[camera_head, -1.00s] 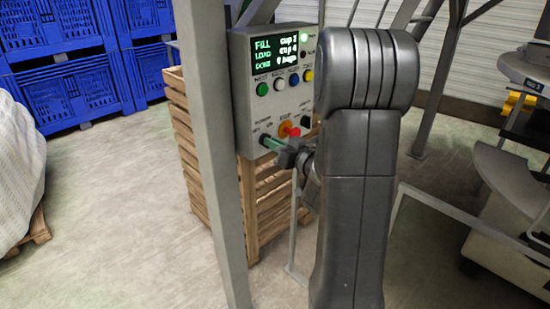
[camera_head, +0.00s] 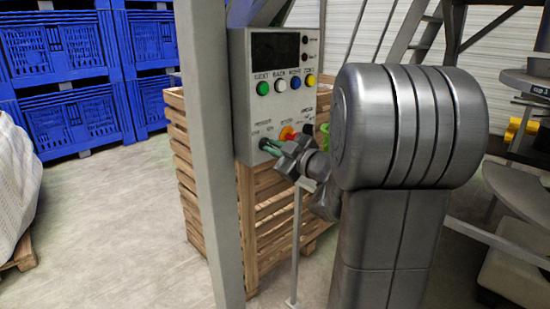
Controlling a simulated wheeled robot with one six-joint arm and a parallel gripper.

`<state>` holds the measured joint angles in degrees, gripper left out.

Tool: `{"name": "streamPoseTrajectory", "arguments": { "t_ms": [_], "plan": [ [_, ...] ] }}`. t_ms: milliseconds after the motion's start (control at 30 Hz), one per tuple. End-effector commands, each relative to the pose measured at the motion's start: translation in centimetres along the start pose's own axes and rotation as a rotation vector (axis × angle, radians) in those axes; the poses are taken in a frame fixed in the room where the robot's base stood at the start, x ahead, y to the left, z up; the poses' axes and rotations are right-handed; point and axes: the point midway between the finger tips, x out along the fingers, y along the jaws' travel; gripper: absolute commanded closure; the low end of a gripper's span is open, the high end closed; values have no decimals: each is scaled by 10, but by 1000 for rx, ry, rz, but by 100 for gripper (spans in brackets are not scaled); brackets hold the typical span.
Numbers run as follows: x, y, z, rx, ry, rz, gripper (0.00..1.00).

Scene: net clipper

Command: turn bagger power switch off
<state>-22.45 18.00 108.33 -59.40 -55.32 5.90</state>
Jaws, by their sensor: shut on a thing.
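The bagger control box (camera_head: 272,95) is a grey panel on the frame. Its display (camera_head: 275,46) is dark. A row of green, white, blue and yellow buttons sits below the display. The power switch is at the lower left of the panel, by the small lettering; its knob is largely hidden by my gripper's fingers. My gripper (camera_head: 272,147) reaches the panel from the right with green-tipped fingers, shut on the switch. A red and orange stop button (camera_head: 288,133) shows just above my gripper.
A grey post (camera_head: 212,150) stands just left of the box. A slatted wooden crate (camera_head: 255,205) stands behind and below it. Blue bins (camera_head: 75,90) are stacked at the back left. Machinery (camera_head: 525,170) stands at the right.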

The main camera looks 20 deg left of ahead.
Motion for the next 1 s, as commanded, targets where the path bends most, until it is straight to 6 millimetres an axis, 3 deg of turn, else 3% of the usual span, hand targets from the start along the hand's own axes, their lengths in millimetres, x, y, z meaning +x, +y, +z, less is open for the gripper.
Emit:
{"name": "streamPoseTrajectory", "arguments": {
  "t_ms": [333,833,900,967,1000],
  "plan": [
    [0,-2,1,-122,0,0,100],
    [0,-1,0,-139,0,-1,100],
    [0,-1,0,-139,0,-1,78],
    [0,-1,0,-138,0,-1,68],
    [0,-1,0,-138,0,-1,68]
  ]
}}
